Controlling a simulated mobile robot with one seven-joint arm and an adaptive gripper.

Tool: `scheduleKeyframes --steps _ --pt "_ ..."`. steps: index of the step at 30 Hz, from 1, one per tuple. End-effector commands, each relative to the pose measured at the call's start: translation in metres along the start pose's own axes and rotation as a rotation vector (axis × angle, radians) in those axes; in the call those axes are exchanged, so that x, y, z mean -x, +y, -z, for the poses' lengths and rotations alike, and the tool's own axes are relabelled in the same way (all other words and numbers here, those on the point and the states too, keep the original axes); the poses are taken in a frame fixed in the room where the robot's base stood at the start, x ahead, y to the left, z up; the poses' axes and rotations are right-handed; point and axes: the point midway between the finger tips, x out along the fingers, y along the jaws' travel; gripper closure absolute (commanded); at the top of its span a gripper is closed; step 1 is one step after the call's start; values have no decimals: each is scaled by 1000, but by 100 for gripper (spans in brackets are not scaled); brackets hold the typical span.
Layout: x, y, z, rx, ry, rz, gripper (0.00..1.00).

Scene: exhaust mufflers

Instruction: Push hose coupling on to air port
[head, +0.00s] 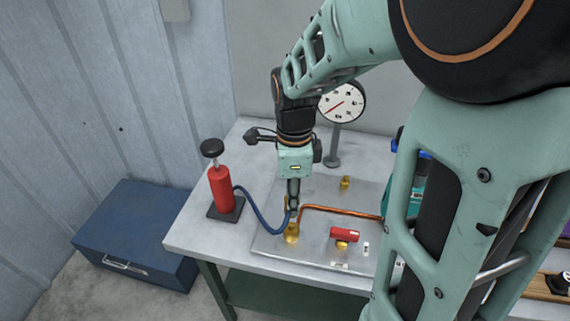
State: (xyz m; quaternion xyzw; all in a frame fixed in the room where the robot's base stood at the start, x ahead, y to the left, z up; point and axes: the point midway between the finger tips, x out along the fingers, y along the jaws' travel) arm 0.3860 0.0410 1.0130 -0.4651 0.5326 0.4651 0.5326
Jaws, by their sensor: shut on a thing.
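My gripper (293,207) points straight down over the metal plate (322,190) on the table and is shut on the hose coupling (287,203), a small brass piece mostly hidden by the fingers. The blue hose (262,218) runs from the red hand pump (223,188), sags, and rises to the coupling. A brass fitting (292,236), which looks like the air port, stands upright on the plate right below the fingers. I cannot tell whether coupling and fitting touch.
A copper pipe (340,211) runs right across the plate. A red-handled valve (344,235) and another brass fitting (345,183) stand on it. A dial gauge (342,103) rises behind. A blue toolbox (136,235) sits left of the table. My arm hides the right side.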

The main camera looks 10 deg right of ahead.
Motion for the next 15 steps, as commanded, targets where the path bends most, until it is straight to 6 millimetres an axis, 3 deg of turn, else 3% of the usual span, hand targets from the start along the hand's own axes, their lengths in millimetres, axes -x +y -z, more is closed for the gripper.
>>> scheduleKeyframes --steps 15 --pt "-40 0 0 0 0 0 97"
